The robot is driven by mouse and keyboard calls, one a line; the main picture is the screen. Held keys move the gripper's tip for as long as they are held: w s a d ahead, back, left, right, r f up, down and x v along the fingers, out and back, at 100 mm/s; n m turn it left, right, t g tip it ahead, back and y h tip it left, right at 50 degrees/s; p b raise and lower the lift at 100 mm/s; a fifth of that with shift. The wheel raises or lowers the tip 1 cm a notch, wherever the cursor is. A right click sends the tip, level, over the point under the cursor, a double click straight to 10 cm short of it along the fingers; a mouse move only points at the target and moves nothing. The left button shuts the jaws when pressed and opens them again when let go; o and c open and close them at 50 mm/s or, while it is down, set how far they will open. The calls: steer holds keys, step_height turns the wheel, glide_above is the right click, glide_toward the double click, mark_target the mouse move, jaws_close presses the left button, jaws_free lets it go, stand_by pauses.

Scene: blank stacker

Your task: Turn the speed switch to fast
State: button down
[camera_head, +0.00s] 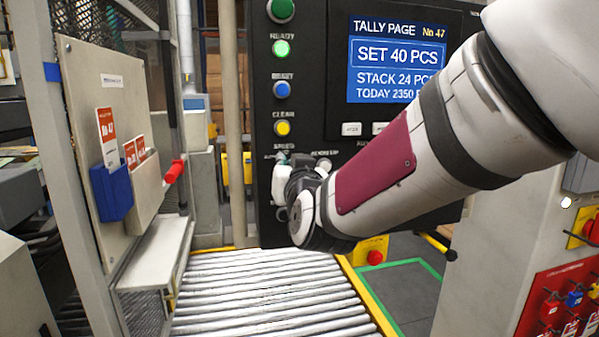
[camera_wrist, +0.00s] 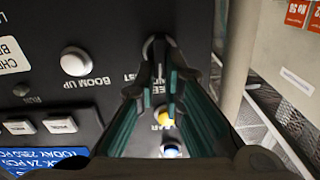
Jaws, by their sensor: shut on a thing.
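The black speed switch (camera_wrist: 156,42) is a small dark knob on the dark control panel (camera_head: 262,100). In the wrist view, which sees the panel upside down, the tips of my gripper (camera_wrist: 160,64) are closed together on the knob. The fingers hide much of it and part of its lettering, so I cannot tell which way the knob points. In the head view my gripper (camera_head: 298,178) is at the panel just below the "SPEED" label, and the gripper and wrist cover the switch.
A white "BOOM UP" button (camera_wrist: 75,62) is close beside the switch. A yellow button (camera_head: 282,128), a blue button (camera_head: 281,89) and a lit green lamp (camera_head: 281,48) stand above it. A screen (camera_head: 398,65) reads "SET 40 PCS". A roller conveyor (camera_head: 265,290) lies below.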

steer(key=m+b, duration=0.7)
steer(key=b, duration=0.1)
steer(key=shift+w+d+f, duration=0.15)
steer(key=shift+d+f, duration=0.15)
steer(key=shift+d, duration=0.1)
steer(key=shift+m, duration=0.4)
steer(key=c, duration=1.7)
jaws_free()
steer(key=shift+r, duration=0.1)
steer(key=v, duration=1.2)
steer(key=shift+d, duration=0.1)
